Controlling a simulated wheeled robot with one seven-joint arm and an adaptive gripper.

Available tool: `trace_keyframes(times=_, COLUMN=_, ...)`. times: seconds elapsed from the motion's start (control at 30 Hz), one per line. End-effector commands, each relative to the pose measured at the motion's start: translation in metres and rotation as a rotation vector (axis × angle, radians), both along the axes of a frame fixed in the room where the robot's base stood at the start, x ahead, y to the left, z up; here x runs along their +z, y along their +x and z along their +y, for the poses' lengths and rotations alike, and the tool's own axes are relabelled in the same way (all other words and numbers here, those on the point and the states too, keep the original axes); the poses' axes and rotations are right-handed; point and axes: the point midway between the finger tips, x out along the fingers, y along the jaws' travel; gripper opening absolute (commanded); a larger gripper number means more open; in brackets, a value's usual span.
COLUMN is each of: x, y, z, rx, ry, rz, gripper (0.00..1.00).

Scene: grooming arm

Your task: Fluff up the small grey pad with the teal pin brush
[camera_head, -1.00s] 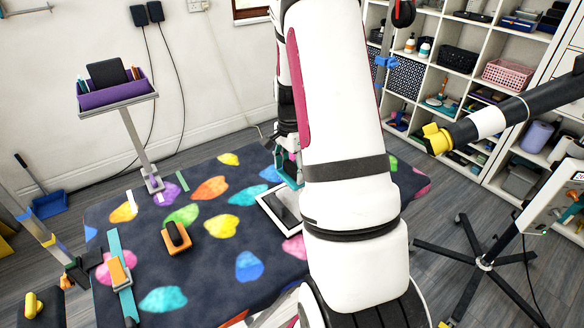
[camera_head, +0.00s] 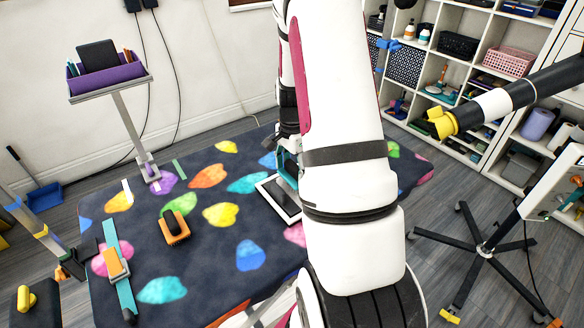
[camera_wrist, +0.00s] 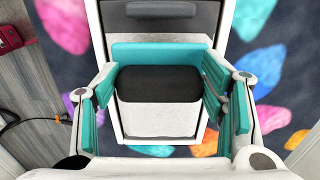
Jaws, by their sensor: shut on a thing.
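My gripper (camera_wrist: 160,92) has teal-padded fingers and is shut on the teal pin brush (camera_wrist: 160,53), which shows a black grip and a teal edge between the fingers. The brush's pins are not clearly visible. In the head view my gripper (camera_head: 288,165) is over the far end of a white-framed tray (camera_head: 270,204), partly hidden by my arm. The dark grey pad (camera_head: 284,198) lies in this tray, and part of it shows at the top of the wrist view (camera_wrist: 165,18). I cannot tell whether the brush touches the pad.
An orange block with a black top (camera_head: 173,228) and a teal strip with an orange piece (camera_head: 118,268) lie on the left of the colourful patterned table (camera_head: 205,268). A purple bin (camera_head: 107,82) stands behind. A black arm with a yellow end (camera_head: 490,107) reaches in from the right.

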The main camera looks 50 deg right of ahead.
Motion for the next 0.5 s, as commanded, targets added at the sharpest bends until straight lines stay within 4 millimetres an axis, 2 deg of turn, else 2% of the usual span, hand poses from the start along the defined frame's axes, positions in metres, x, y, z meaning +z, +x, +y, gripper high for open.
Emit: trace_keyframes(times=0.5, x=-0.0084, y=0.0003, z=0.0001, rx=0.000, ry=0.001, rz=0.000, gripper=0.42)
